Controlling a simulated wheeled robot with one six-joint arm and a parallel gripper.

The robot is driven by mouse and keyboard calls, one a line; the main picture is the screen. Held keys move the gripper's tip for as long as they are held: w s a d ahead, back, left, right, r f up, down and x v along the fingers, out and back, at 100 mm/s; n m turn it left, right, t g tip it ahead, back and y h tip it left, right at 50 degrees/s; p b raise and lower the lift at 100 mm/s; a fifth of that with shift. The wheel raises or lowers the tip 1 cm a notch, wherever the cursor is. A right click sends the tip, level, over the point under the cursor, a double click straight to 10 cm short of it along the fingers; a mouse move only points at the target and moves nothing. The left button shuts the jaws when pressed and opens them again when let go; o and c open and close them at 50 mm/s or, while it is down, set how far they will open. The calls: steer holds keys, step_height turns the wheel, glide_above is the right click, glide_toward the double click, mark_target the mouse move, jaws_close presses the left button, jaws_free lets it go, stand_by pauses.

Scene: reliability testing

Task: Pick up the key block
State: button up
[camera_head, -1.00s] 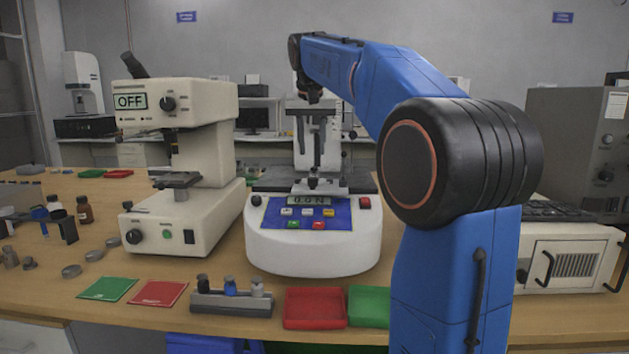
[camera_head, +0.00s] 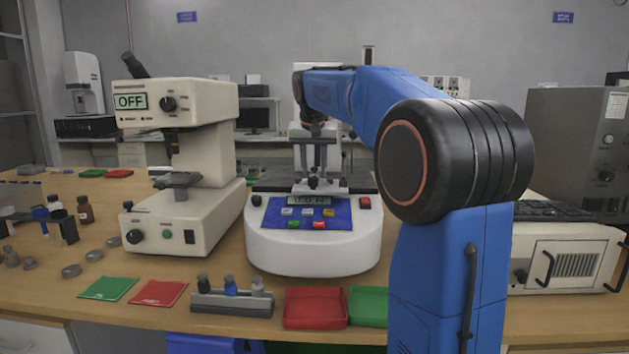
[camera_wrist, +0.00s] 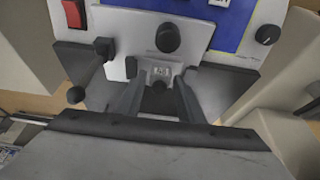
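A small light grey block with a marking on its face, which looks like the key block (camera_wrist: 158,71), sits on the tester's front ledge in the wrist view. My gripper (camera_wrist: 158,84) is open, with its two dark fingers apart and their tips close to either side of the block. I cannot tell whether they touch it. In the head view my gripper (camera_head: 315,172) points down over the middle of the white tester (camera_head: 312,245), just behind its blue button panel (camera_head: 307,214). The block cannot be made out clearly there.
A beige microscope-like instrument (camera_head: 178,215) stands left of the tester. A red tray (camera_head: 315,308), a green tray (camera_head: 369,306) and a rack of small weights (camera_head: 232,302) lie along the front edge. A dark round knob (camera_wrist: 168,38) is close to the fingers.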

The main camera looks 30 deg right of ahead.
steer(key=shift+c, duration=0.3)
jaws_close()
step_height(320, 180, up, 10)
steer(key=shift+f, duration=0.1)
steer(key=shift+s+a, duration=0.1)
